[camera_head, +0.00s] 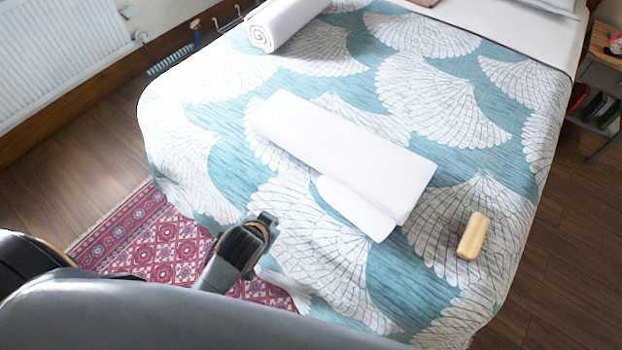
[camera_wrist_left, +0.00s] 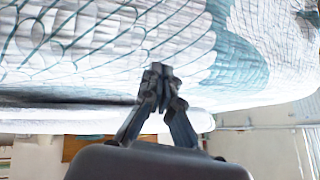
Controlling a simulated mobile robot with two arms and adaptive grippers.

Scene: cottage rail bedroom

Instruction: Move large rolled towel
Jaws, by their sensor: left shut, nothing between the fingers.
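A large white rolled towel (camera_head: 283,24) lies near the far left side of the bed, its spiral end facing the front left. My left gripper (camera_head: 266,220) is at the bed's near left edge, well apart from the rolled towel. In the left wrist view the left gripper's fingertips (camera_wrist_left: 161,72) are together and empty, with the patterned bedspread (camera_wrist_left: 95,45) behind them. My right gripper is not in view.
A folded white towel (camera_head: 335,150) lies mid-bed, with a smaller white folded part (camera_head: 355,208) beside it. A tan block (camera_head: 473,236) lies to the right. A radiator (camera_head: 65,50) stands at left; a patterned rug (camera_head: 160,245) lies on the floor.

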